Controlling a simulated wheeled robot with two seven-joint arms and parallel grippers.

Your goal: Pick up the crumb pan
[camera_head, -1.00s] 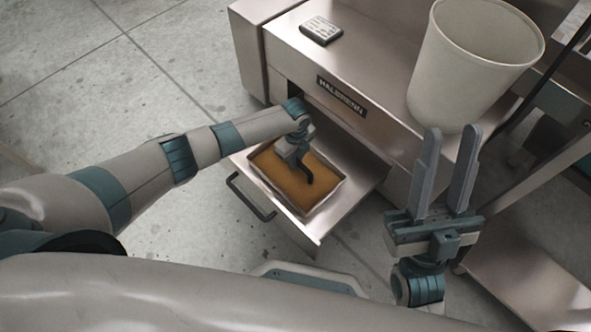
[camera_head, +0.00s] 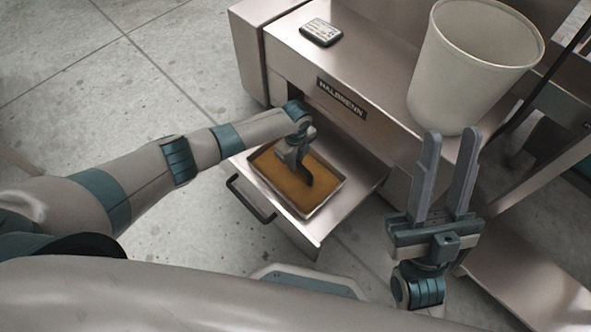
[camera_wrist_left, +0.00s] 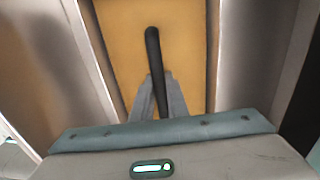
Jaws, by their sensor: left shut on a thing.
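The crumb pan (camera_head: 322,190) is a shallow rectangular tray with a pale rim and an orange-brown inside. It lies over the pulled-out metal drawer (camera_head: 367,172); I cannot tell whether it touches it. My left gripper (camera_head: 303,173) reaches down over the pan's middle and is shut on its dark bar handle. In the left wrist view, the handle (camera_wrist_left: 153,50) runs between the two grey fingers, with the pan's brown floor (camera_wrist_left: 190,45) behind. Part of the pan is hidden under the gripper. My right gripper (camera_head: 453,140) is open and empty, fingers pointing up the picture, right of the drawer.
The metal machine (camera_head: 385,85) stands behind the drawer. A white bucket (camera_head: 465,75) and a small grey device (camera_head: 321,32) sit on its top. The drawer's dark handle (camera_head: 250,202) sticks out at the front left. Concrete floor (camera_head: 170,60) is clear at left.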

